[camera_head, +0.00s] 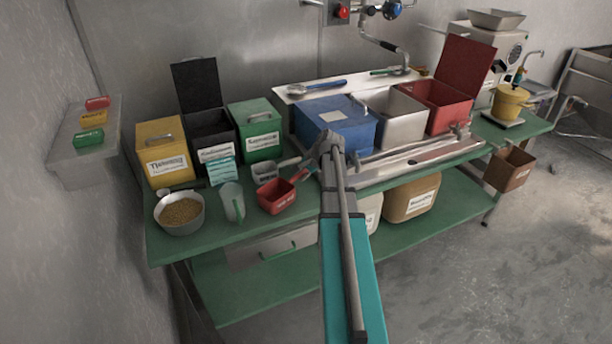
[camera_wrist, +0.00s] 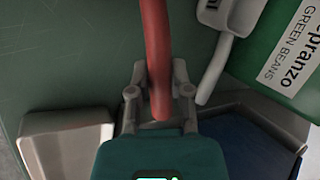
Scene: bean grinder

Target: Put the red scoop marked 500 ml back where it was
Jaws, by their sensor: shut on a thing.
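The red scoop (camera_head: 276,198) is at the front of the green bench, its cup to the left and its handle running up to the right toward my arm. I cannot tell whether its base touches the bench top. My gripper (camera_wrist: 158,88) is shut on the red handle (camera_wrist: 155,40) in the wrist view; the cup is outside that view.
A clear jug (camera_head: 232,202) and a bowl of beans (camera_head: 180,211) stand left of the red scoop. The yellow (camera_head: 158,155), black (camera_head: 209,138) and green (camera_head: 258,130) bins stand behind. A blue bin (camera_head: 335,128) and metal sink edge (camera_head: 420,155) are to the right.

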